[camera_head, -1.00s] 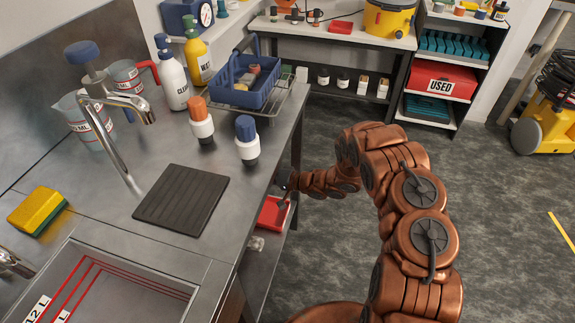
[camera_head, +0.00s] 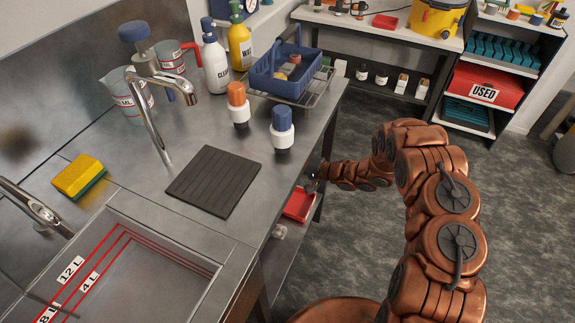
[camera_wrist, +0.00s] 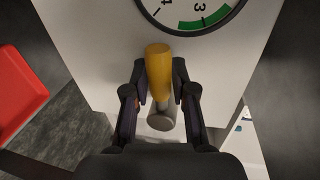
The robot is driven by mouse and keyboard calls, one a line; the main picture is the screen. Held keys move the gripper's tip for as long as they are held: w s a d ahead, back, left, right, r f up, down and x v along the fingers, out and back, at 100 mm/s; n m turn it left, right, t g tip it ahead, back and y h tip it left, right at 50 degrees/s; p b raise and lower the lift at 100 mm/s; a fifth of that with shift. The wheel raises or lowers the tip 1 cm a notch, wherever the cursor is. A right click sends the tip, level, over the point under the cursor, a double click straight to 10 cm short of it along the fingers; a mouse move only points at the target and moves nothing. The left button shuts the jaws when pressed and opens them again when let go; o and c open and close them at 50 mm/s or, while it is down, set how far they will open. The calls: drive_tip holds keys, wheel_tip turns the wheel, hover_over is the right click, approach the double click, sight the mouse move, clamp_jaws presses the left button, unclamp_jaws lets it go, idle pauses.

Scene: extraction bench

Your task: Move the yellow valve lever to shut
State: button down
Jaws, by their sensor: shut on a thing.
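The yellow valve lever (camera_wrist: 159,68) shows in the wrist view, with a grey round end (camera_wrist: 160,121) at its lower part. My gripper (camera_wrist: 160,80) is shut on it, one finger on each side of the yellow handle. The lever points up in the wrist picture, toward a round dial (camera_wrist: 196,14) with a green band and numbers. In the head view my gripper is mostly hidden at the bench edge, and the lever is not visible there.
A red tray (camera_head: 299,204) sits on the shelf below the bench. The bench top holds a black mat (camera_head: 213,181), a blue basket (camera_head: 287,75), bottles and a sink with a tap (camera_head: 150,90). Open grey floor (camera_head: 345,235) lies right of the bench.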

drive_tip(key=shift+r, duration=0.1)
drive_tip(key=c, duration=0.9)
unclamp_jaws()
drive_tip(key=v, duration=1.2)
drive_tip(key=shift+w, duration=0.1)
